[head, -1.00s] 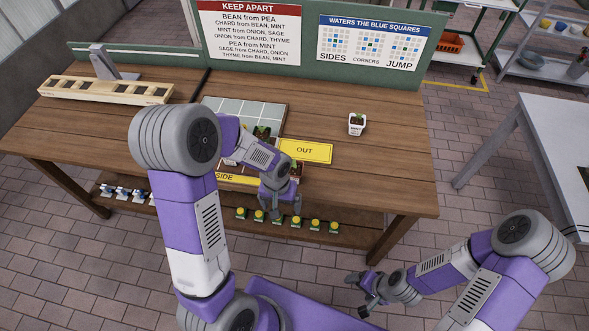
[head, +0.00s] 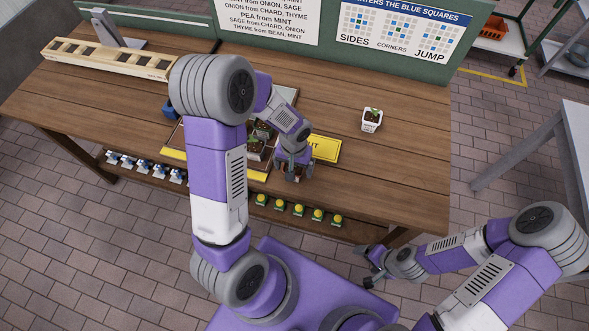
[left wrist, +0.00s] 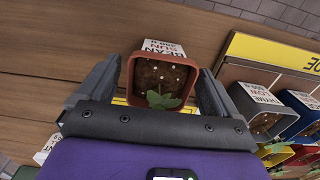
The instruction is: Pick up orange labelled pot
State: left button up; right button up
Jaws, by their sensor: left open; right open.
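An orange-red square pot (left wrist: 160,108) with dark soil, a small green seedling and a white label reading BEAN SUN shows in the left wrist view. It stands between the two fingers of my left gripper (left wrist: 158,72), which is open with one finger on each side of it. Whether the fingers touch it I cannot tell. In the head view my left gripper (head: 294,168) is low at the table's front, beside the yellow OUT sign (head: 326,149), and largely hides the pot. My right gripper (head: 366,266) is open and empty, off the table's front edge.
A tray (head: 172,152) of potted seedlings lies left of my left gripper, partly behind my arm. Grey (left wrist: 252,108) and blue (left wrist: 300,120) pots are close at right in the wrist view. A white pot (head: 372,122) stands alone on the right. The table's right side is mostly clear.

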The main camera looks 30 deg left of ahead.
pick_arm(q)
jog(key=shift+f, duration=0.95)
jog(key=c, duration=1.3)
jog(key=shift+o, duration=0.2)
jog(key=shift+w+r, duration=0.1)
jog(key=shift+r, duration=0.05)
